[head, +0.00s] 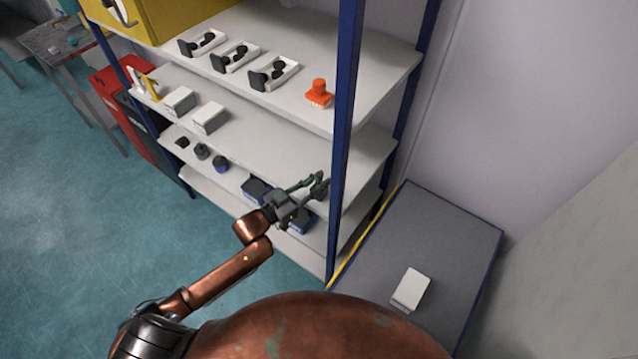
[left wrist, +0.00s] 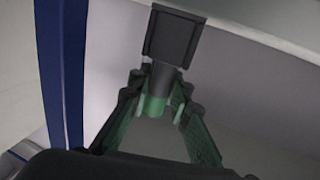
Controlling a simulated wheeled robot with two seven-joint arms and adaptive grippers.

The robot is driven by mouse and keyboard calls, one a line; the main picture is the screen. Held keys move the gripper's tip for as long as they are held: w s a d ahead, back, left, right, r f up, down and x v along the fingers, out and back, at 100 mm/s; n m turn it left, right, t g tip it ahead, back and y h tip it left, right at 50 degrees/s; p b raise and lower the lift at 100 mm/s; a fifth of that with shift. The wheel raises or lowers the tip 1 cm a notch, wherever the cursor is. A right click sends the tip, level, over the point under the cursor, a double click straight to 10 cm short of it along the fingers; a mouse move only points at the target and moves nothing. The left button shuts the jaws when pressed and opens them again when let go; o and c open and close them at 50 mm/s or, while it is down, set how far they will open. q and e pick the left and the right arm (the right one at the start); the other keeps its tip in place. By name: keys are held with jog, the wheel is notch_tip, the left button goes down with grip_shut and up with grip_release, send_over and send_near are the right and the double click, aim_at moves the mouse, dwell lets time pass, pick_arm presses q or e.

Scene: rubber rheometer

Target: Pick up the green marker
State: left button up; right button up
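The green marker (left wrist: 154,104) shows in the left wrist view as a short green cylinder with a grey part above it and a dark square block on top. It sits between the fingertips of my left gripper (left wrist: 161,108), which appears shut on it. In the head view my left gripper (head: 318,185) reaches across the lower shelves, close to the blue front post. A dark part of the held marker shows at its fingertips, small and partly covered by the fingers. My right gripper is not in view.
The blue post (head: 345,130) stands right beside the gripper. The shelf (head: 285,145) above the lower boxes is mostly clear at its right. Dark and blue items (head: 255,189) sit lower down. A grey table (head: 440,235) with a white device (head: 410,290) stands right.

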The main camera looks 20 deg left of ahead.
pick_arm(q)
grip_shut()
jog(key=shift+r, duration=0.1)
jog(key=shift+r, duration=0.55)
jog(key=s+a+r, duration=0.7)
jog(key=s+r, duration=0.4)
jog(key=shift+s+a+r, duration=0.35)
